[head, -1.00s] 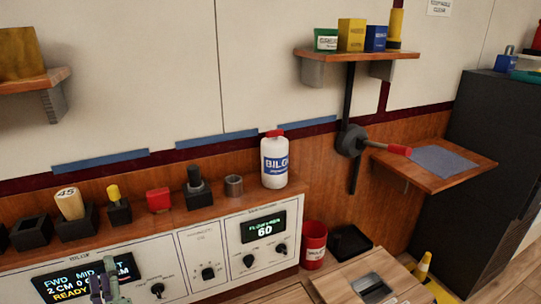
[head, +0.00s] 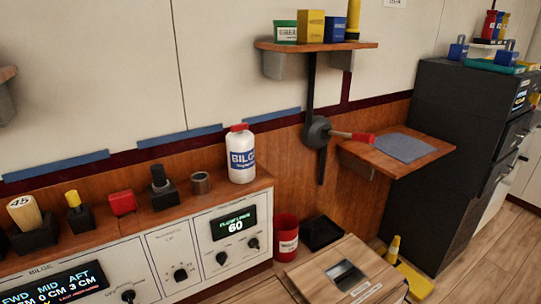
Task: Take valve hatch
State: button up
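A wooden hatch panel (head: 312,268) with a dark metal recess or plate (head: 345,277) lies low at the bottom centre-right, beside the control console. It looks like the valve hatch, though no label on it can be read. Its lower edge is cut off by the frame. A lever with a red grip (head: 352,136) sticks out from a round dark hub (head: 318,131) on the wall above it. My gripper is not in view now.
A red can (head: 286,238) and a black tray (head: 322,232) stand behind the hatch. A yellow cone-like object (head: 393,250) stands to its right.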

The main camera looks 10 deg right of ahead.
aim_at(347, 272)
jog(key=l, duration=0.65)
jog(key=l+z, duration=0.1)
jog(key=l, duration=0.5)
jog(key=i+l, duration=0.15)
jog(key=l, duration=0.5)
jog(key=i+z, duration=0.2)
jog(key=i, duration=0.5)
